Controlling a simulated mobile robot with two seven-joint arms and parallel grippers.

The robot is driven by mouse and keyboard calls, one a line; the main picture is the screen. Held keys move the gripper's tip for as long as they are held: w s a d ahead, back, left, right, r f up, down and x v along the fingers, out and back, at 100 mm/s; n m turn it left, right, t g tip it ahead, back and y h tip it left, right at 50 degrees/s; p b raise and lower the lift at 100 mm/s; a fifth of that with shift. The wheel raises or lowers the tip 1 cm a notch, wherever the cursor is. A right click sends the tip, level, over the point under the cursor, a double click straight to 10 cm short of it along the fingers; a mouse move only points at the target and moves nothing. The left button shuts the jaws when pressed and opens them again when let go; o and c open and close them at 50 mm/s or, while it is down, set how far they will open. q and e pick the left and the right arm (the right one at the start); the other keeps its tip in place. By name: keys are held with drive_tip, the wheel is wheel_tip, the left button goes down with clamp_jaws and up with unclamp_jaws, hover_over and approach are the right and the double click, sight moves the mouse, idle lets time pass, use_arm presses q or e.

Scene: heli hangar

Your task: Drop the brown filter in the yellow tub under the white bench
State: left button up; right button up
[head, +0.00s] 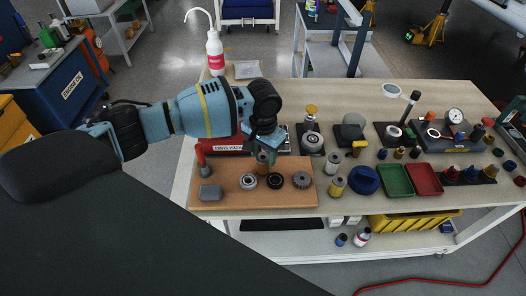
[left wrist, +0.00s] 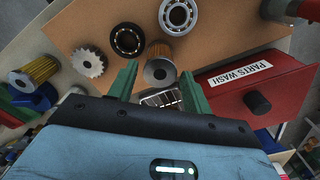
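The brown filter (head: 263,159) stands on the brown board on the white bench (head: 235,210), just below my left gripper (head: 264,143). In the left wrist view the filter (left wrist: 158,66), with orange-brown pleats and a grey end cap, shows between the tips of the two green fingers (left wrist: 158,72). The fingers are apart, with a gap visible on each side of it; how far down they reach around it I cannot tell. The yellow tub (head: 415,221) sits on the shelf under the bench top, toward the right. My right gripper is not in view.
Bearings (head: 248,181) and a gear (head: 301,180) lie close to the filter. A red parts washer (left wrist: 255,88) stands beside the gripper. Another filter (head: 336,187), a blue round part (head: 364,180), a green tray (head: 395,180) and a red tray (head: 424,179) lie to the right.

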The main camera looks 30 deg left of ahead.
sight(263, 157)
use_arm(q)
drive_tip(key=shift+o, duration=0.8)
drive_tip(key=shift+r, duration=0.2)
wheel_tip(263, 157, up, 12)
drive_tip(key=p, duration=0.1)
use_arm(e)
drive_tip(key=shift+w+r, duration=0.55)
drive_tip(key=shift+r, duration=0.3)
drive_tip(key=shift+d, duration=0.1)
